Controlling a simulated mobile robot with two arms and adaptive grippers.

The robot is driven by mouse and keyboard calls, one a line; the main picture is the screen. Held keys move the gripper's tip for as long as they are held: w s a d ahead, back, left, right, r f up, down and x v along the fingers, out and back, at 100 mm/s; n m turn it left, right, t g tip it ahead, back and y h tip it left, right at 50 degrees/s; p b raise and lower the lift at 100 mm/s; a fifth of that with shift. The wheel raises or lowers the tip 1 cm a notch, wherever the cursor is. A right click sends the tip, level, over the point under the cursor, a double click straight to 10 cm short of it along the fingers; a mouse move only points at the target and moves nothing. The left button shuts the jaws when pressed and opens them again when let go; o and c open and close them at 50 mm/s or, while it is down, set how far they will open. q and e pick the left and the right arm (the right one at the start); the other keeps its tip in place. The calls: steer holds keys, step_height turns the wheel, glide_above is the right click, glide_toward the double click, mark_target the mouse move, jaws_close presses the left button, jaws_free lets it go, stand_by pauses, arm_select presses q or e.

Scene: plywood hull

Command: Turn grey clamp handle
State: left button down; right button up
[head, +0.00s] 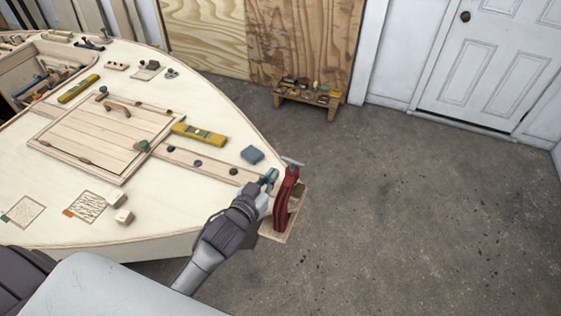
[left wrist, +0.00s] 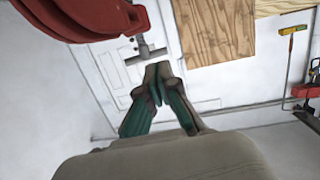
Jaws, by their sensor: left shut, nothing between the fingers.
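A red clamp (head: 285,205) stands at the pointed end of the hull deck, and its red body (left wrist: 85,18) fills the top left of the left wrist view. Its grey handle (head: 293,162) is a crossbar on a short screw at the top of the clamp. The grey handle (left wrist: 147,54) also shows in the left wrist view, just beyond the fingertips. My left gripper (head: 270,176) is beside the clamp, to its left in the head view. Its fingertips (left wrist: 157,72) are shut and empty. I cannot tell whether they touch the handle. My right gripper is not in view.
A low bench (head: 307,98) with small items stands by the wall. The concrete floor right of the hull is clear.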

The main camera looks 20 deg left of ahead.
mark_target(283, 159)
arm_select(q)
steer(key=shift+p+x, duration=0.5)
steer(key=shift+x, duration=2.3)
steer(key=shift+w+a+m+h+p, duration=0.15)
steer(key=shift+m+h+p, duration=0.1)
steer(key=shift+m+h, duration=0.25)
steer(key=shift+a+m+h+p, duration=0.2)
steer(key=shift+m+h, duration=0.2)
steer(key=shift+h, duration=0.2)
